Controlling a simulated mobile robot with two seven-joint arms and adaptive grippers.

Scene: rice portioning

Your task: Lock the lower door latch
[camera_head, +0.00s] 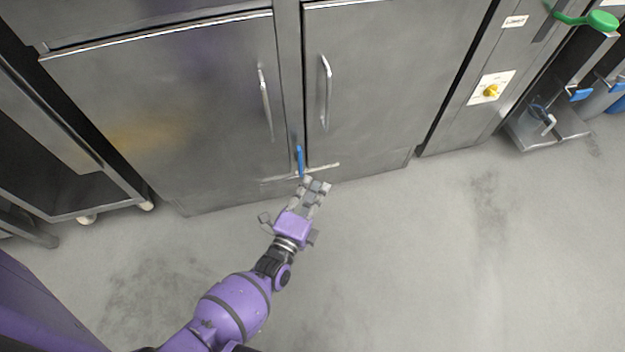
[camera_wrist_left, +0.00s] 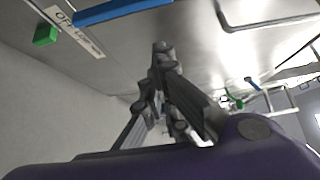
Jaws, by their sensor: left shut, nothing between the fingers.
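The lower door latch has a blue handle (camera_head: 300,160) at the seam between two steel doors, near their bottom edge. In the head view the handle stands nearly upright. In the left wrist view the blue handle (camera_wrist_left: 115,12) runs across the top, beside a printed label (camera_wrist_left: 75,32) and a green piece (camera_wrist_left: 45,36). My left gripper (camera_head: 316,184) is just below and slightly right of the handle, in front of the doors. In the left wrist view its fingers (camera_wrist_left: 162,50) are together and empty, apart from the handle. My right gripper is not in view.
The left door (camera_head: 180,110) and right door (camera_head: 390,90) look closed, each with a vertical metal pull handle. A wheeled rack (camera_head: 60,150) stands at the left. The grey floor (camera_head: 430,260) in front is clear.

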